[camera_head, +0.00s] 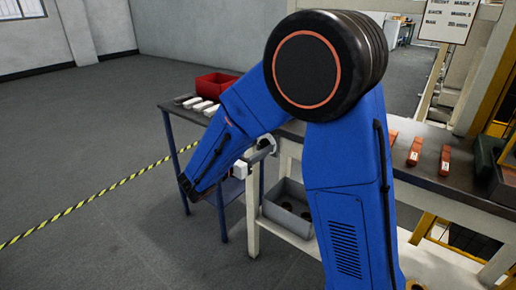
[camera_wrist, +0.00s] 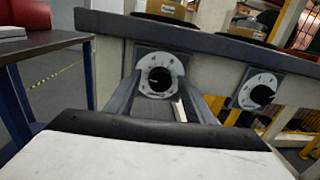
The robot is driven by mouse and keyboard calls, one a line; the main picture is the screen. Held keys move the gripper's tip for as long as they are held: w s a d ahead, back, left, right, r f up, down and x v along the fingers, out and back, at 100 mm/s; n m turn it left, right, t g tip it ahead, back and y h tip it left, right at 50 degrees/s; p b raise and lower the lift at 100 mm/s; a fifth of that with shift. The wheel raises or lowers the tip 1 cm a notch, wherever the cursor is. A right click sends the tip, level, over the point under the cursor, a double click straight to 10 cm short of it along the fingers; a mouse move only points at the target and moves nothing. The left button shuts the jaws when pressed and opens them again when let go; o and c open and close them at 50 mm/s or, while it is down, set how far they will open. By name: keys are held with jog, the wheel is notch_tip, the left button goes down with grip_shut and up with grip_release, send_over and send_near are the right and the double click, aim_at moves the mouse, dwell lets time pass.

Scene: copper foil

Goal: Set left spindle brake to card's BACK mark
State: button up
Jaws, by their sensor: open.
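In the wrist view two brake dials face me on the bench front: a left one (camera_wrist: 159,78) and a right one (camera_wrist: 262,94). Each has a pale round plate with marks and a black knob with a light pointer line. The marks are too small to read. My gripper (camera_wrist: 161,90) is open, its two grey fingers on either side of the left dial in the picture; contact cannot be told. In the head view a card (camera_head: 447,18) hangs at the top right; its BACK line seems to read MARK 3, but it is small.
A dark side table (camera_head: 172,107) holds a red bin (camera_head: 215,84) and several pale bars (camera_head: 204,106). A grey bin (camera_head: 288,206) sits on the lower shelf. Orange-red pieces (camera_head: 415,152) lie on the bench top at right. The floor at left is open, crossed by a yellow-black line (camera_head: 90,202).

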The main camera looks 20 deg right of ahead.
jog(key=c, duration=1)
jog(key=shift+c, duration=0.2)
jog(key=shift+m, duration=0.3)
jog(key=m, duration=0.3)
jog(key=shift+d+m, duration=0.1)
jog(key=shift+m, duration=0.2)
jog(key=m, duration=0.3)
jog(key=shift+s+m+y, duration=0.1)
jog(key=shift+m+y, duration=0.2)
jog(key=m, duration=0.4)
jog(key=shift+s+d+m+y, duration=0.1)
jog(key=shift+m+y, duration=0.2)
jog(key=shift+m, duration=1.3)
jog(key=shift+f, duration=0.1)
